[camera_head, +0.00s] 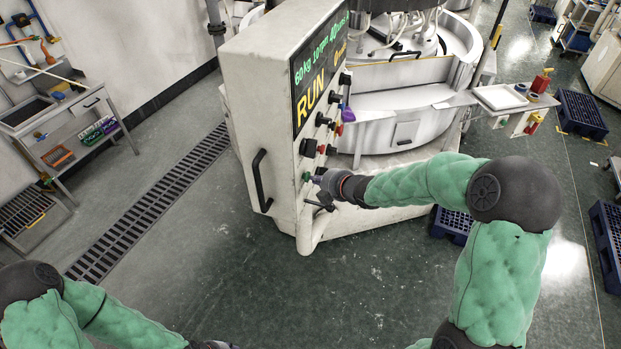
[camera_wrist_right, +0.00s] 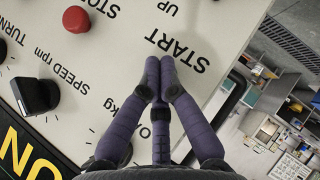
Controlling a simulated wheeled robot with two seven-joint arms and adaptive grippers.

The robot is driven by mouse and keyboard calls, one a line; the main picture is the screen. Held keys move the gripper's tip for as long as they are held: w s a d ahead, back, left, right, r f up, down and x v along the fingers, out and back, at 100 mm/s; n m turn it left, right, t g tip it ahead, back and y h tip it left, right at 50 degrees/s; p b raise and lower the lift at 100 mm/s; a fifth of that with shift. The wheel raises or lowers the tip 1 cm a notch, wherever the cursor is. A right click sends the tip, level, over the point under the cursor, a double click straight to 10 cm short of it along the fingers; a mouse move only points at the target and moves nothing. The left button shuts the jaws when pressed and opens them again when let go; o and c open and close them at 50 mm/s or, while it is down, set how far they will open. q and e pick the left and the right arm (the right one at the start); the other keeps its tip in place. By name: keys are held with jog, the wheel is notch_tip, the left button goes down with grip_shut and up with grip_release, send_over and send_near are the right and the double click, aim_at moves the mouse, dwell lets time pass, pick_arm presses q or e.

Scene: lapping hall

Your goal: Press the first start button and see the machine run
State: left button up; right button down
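The control panel (camera_head: 322,80) stands as the tilted front of a pale cabinet, with a display (camera_head: 318,72) reading RUN in yellow under green figures. Only a bit of my left gripper (camera_head: 218,345) shows at the bottom edge.
A red button (camera_wrist_right: 76,19) and a black knob (camera_wrist_right: 36,96) stick out of the panel. A black handle (camera_head: 261,181) is on the cabinet's side. The round lapping machine (camera_head: 405,105) stands behind. A bench (camera_head: 70,118) is at left; the floor in front is clear.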

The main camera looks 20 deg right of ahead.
jog(key=shift+a, duration=0.1)
dwell(0.5)
jog(key=shift+s+d+p, duration=0.35)
jog(key=shift+s+d, duration=0.2)
jog(key=shift+d, duration=0.05)
jog(key=s+d+p, duration=0.1)
jog(key=d, duration=0.1)
jog(key=s+d+p, duration=0.1)
jog(key=s, duration=0.1)
jog(key=shift+s+d, duration=0.2)
jog(key=shift+d, duration=0.15)
dwell(1.0)
